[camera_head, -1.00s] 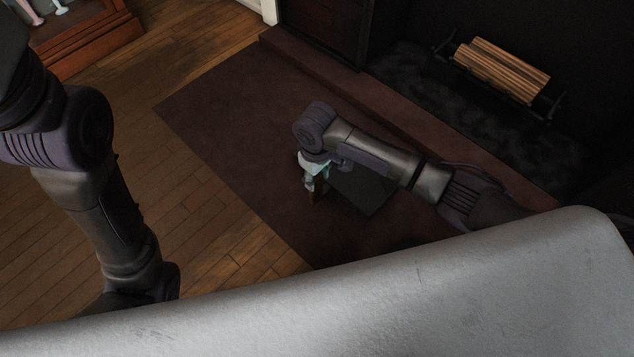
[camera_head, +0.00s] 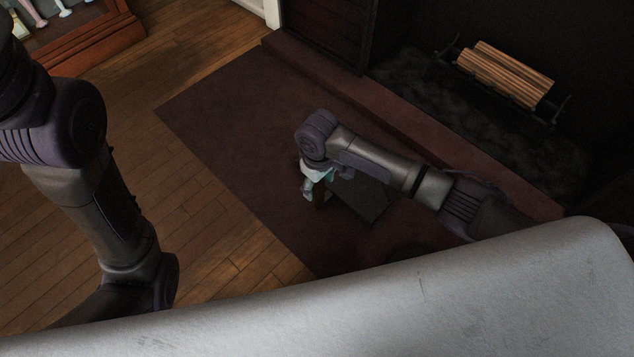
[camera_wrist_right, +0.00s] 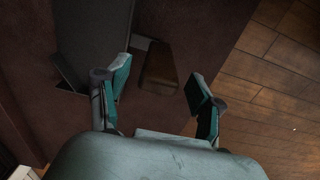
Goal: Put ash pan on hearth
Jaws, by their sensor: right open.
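The ash pan (camera_head: 368,201) is a dark flat pan on the dark red rug, partly covered by my right arm in the head view. In the right wrist view the pan (camera_wrist_right: 95,38) is at upper left, and its brown handle (camera_wrist_right: 160,70) points toward my gripper. My right gripper (camera_head: 316,186) is at the handle end. Its teal-padded fingers (camera_wrist_right: 159,80) are open, with the handle showing between and beyond them; contact cannot be told. The hearth (camera_head: 455,148) is the long reddish-brown ledge before the fireplace. My left gripper is out of sight.
The log grate (camera_head: 505,75) stands in the dark fireplace behind the hearth. The rug (camera_head: 225,125) is clear left of the pan, with bare wooden floor (camera_head: 215,225) beyond. A wooden cabinet (camera_head: 85,48) stands at upper left.

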